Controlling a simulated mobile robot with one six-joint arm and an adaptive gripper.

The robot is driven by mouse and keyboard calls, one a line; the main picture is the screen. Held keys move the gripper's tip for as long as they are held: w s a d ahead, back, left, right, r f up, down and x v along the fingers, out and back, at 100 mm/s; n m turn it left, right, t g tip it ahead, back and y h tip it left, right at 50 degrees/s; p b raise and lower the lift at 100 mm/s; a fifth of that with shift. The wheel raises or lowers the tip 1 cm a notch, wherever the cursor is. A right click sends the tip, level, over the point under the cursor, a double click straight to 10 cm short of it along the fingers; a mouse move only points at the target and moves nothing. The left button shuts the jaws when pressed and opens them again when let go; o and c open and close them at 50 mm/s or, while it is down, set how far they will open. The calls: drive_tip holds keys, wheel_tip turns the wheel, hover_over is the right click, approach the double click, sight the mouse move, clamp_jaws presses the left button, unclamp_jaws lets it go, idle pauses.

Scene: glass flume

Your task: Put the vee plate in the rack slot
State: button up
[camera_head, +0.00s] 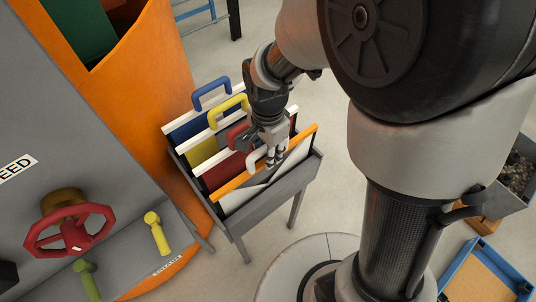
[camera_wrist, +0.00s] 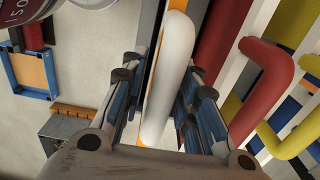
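The plate with an orange top bar (camera_head: 307,134) and a white loop handle stands at the front of the grey rack (camera_head: 276,196). Its pale sheet seems to have a slanted, vee-like edge, partly hidden by my gripper. My gripper (camera_head: 272,152) is down at its handle. In the wrist view, the white handle (camera_wrist: 168,75) lies between the two fingers of my gripper (camera_wrist: 160,98). The fingers look open, with gaps beside the handle; contact is not clear. Whether the plate sits fully down in a slot cannot be told.
Behind it in the rack stand plates with red (camera_head: 236,137), yellow (camera_head: 228,108) and blue (camera_head: 211,91) handles, close together. The grey panel with a red handwheel (camera_head: 70,230) is left of the rack. A blue-framed tray (camera_head: 484,274) is at lower right. Floor behind the rack is clear.

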wheel_tip(320, 180, up, 9)
drive_tip(key=shift+f+p, duration=0.15)
drive_tip(key=shift+p, duration=0.95)
drive_tip(key=s+d+r+n+t, duration=0.4)
drive_tip(key=s+d+r+n, duration=0.7)
drive_tip(key=s, duration=0.2)
drive_tip(key=shift+s+r+t, duration=0.3)
drive_tip(key=shift+f, duration=0.1)
drive_tip(key=shift+f+b, duration=0.8)
drive_tip(key=shift+b, duration=0.15)
drive_tip(key=shift+a, duration=0.15)
